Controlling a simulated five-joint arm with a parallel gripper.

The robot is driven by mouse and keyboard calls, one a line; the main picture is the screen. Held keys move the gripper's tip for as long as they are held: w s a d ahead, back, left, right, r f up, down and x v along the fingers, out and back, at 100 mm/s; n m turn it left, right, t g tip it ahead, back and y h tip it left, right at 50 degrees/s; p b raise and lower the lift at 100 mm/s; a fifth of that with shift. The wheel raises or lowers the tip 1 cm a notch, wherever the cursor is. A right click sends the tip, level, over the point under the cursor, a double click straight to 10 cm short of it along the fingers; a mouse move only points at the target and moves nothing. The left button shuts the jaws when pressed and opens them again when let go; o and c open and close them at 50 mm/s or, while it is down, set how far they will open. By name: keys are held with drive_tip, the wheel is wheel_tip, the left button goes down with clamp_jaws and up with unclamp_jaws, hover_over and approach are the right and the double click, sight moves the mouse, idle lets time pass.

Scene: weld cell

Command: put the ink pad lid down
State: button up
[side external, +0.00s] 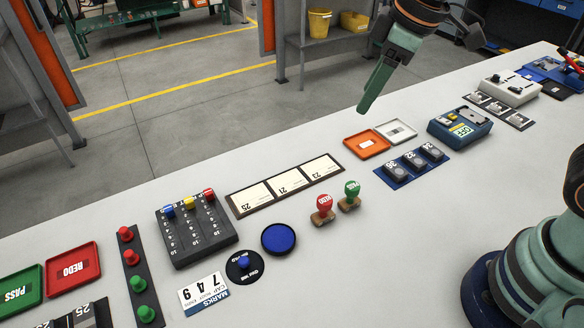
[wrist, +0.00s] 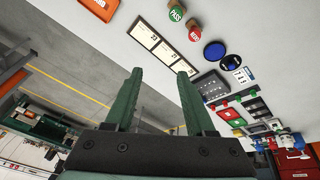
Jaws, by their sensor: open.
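A round blue ink pad (side external: 279,238) with a dark rim lies on the white bench in the side view; it also shows in the wrist view (wrist: 215,52). Beside it, at the lower left, is a black disc (side external: 236,275) with white lettering and a small blue knob (side external: 243,260) in its middle. Whether this disc is the lid or a lid resting on a marked spot, I cannot tell. My gripper (wrist: 160,72) is open with nothing between its fingers. In the side view, my gripper (side external: 363,109) hangs above the bench's far edge, well away from the pad and disc.
Close by are a marks card (side external: 203,293), a slider box (side external: 196,237), a red stamp (side external: 322,210) and a green stamp (side external: 350,196). A strip of cards (side external: 285,185) lies behind. Orange and white trays (side external: 367,145) sit below and right of my gripper.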

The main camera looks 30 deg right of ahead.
drive_tip(key=s+d+m+t+h, duration=0.1)
drive_tip(key=s+d+m, duration=0.4)
drive_tip(key=d, duration=0.5)
drive_tip(key=shift+s+f+m+t, duration=0.15)
drive_tip(key=shift+m+t, duration=0.35)
drive_tip(key=shift+m, duration=0.8)
